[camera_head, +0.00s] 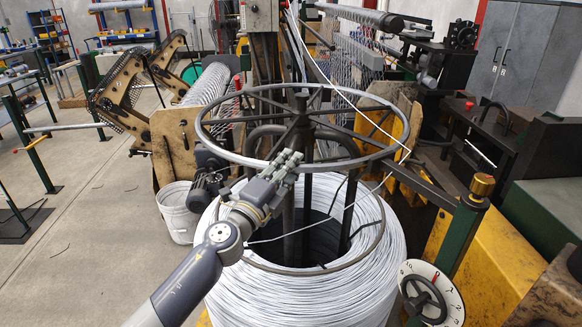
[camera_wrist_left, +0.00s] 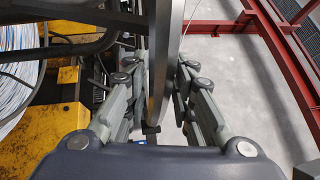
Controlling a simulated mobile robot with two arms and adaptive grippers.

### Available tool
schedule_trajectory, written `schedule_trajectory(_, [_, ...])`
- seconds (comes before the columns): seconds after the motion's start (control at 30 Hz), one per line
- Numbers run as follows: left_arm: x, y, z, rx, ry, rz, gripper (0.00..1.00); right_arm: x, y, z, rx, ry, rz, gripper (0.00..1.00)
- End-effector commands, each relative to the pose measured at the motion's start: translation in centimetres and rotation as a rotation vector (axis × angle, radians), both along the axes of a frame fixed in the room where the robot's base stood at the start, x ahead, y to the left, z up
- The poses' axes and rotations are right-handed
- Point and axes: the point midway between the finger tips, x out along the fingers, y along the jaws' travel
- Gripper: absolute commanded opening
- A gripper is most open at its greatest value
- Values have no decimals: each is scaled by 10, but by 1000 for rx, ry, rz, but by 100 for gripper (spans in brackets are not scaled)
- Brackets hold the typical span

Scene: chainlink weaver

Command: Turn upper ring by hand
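My left gripper (camera_head: 290,157) reaches in from the left to the near left of the ring's rim. In the left wrist view, the flat grey rim (camera_wrist_left: 165,60) runs between the two fingers of my left gripper (camera_wrist_left: 163,75). The fingertips appear shut on it, though a narrow gap shows lower down by the right finger. My right gripper is in neither view.
A white bucket (camera_head: 178,212) stands left of the coil. A green post (camera_head: 462,235) with a brass knob and a white dial with a handwheel (camera_head: 430,295) stand at the right. White wire strands cross above the ring. Open floor lies to the left.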

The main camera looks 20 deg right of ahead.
Motion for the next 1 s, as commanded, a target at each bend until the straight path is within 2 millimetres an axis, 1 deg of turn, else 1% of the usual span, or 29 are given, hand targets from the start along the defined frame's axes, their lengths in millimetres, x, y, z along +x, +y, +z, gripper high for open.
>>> schedule_trajectory(0.33, [-1, -1, 0, 1, -1, -5, 40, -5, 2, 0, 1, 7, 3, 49])
schedule_trajectory(0.47, [-3, 2, -1, 4, -3, -4, 40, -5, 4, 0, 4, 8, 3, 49])
schedule_trajectory(0.67, [-14, 21, -6, 6, -3, -4, 40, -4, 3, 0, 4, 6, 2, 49])
schedule_trajectory(1.0, [-49, 72, -18, 2, 1, -3, 40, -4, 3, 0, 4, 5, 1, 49])
